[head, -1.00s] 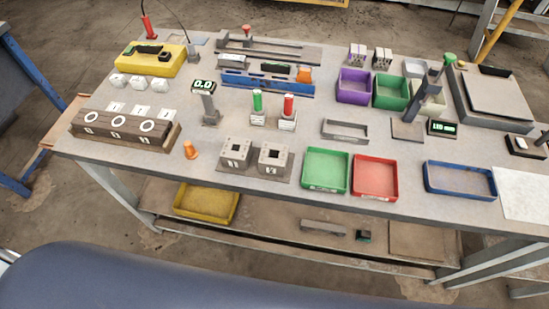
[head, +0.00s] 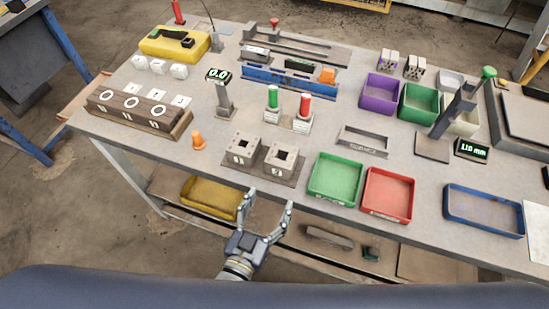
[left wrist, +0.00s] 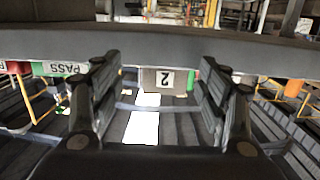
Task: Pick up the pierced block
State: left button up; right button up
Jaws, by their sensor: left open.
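I cannot tell which one the task means. My left gripper (head: 267,203) is open and empty, its fingers pointing up toward the table's front edge, in front of and apart from the blocks. In the left wrist view, its fingers (left wrist: 155,95) are spread with nothing between them touching; an upside-down "2" label (left wrist: 165,79) shows between them. My right gripper is not in view.
The green tray (head: 335,188) and red tray (head: 388,196) stand right of the blocks. Green and red cylinders (head: 288,104) on small blocks stand behind. The table's front edge (head: 222,178) lies between gripper and blocks.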

pick_arm(q)
jog(key=t, duration=0.1)
send_near(282, 154)
jog(key=shift+w+d+r+p, duration=0.2)
jog(key=shift+w+d+r, duration=0.2)
jog(key=shift+w, duration=0.2)
jog(key=shift+w+d+r+p, duration=0.2)
jog(key=shift+w+d+r, duration=0.15)
jog(key=shift+w, duration=0.25)
jog(key=p+x, duration=0.1)
jog(key=x, duration=0.4)
jog(key=shift+w+a+p, duration=0.1)
jog(key=shift+w+p, duration=0.1)
jog(key=shift+p, duration=0.1)
jog(key=shift+w, duration=0.35)
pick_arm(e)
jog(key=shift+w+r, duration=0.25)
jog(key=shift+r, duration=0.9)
pick_arm(q)
jog(key=c, duration=0.9)
jog(key=shift+c, duration=0.7)
jog(key=shift+r, duration=0.2)
